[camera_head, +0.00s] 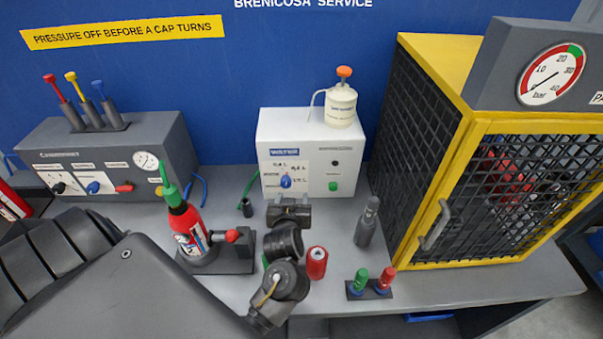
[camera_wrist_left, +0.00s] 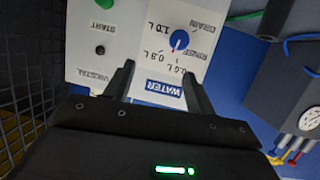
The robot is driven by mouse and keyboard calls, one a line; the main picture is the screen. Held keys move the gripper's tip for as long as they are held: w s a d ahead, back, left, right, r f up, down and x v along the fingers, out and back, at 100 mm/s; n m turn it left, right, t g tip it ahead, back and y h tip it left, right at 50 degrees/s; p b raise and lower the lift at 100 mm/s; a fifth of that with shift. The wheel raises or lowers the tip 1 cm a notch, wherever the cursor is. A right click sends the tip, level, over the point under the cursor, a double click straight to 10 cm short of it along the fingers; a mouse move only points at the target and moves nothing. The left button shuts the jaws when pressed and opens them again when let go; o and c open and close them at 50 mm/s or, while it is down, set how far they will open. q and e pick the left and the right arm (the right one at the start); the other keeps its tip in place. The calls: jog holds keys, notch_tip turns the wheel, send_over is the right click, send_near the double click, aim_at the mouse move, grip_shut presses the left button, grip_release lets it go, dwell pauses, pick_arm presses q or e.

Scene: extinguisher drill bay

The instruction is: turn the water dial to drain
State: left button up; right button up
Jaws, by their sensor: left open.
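The water dial (camera_head: 285,182) is a blue knob on the front of the white WATER box (camera_head: 303,128). In the left wrist view the dial (camera_wrist_left: 179,40) appears upside down, with DRAIN, RINSE and litre marks written around it. Its red pointer mark faces down and left in that view, on the litre-mark side and away from DRAIN; the exact mark is unclear. My left gripper (camera_head: 288,203) is in front of and below the box. In the left wrist view the open, empty fingers (camera_wrist_left: 157,66) point towards the panel, apart from the dial. My right gripper does not show.
A green START button (camera_head: 333,186) sits right of the dial. A white bottle (camera_head: 341,105) stands on the box. A red extinguisher (camera_head: 187,228) is at left, a yellow mesh cage (camera_head: 462,130) at right. A red cylinder (camera_head: 317,262) and grey cylinder (camera_head: 367,223) stand nearby.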

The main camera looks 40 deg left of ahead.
aim_at(286, 185)
pick_arm(q)
jog(key=shift+n+g, duration=0.5)
jog(key=shift+n, duration=0.2)
jog(key=w+a+f, duration=0.1)
jog(key=w+a, duration=0.1)
jog(key=w+a+f+p, duration=0.1)
jog(key=w+a+f, duration=0.1)
jog(key=w+a+f+p, duration=0.1)
jog(key=a+f, duration=0.1)
jog(key=a, duration=0.1)
jog(key=shift+w, duration=0.4)
jog(key=shift+w+a+f, duration=0.25)
jog(key=shift+w+a, duration=0.15)
jog(key=shift+w, duration=0.15)
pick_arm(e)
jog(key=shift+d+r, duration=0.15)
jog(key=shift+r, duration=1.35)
pick_arm(q)
jog(key=shift+c, duration=0.2)
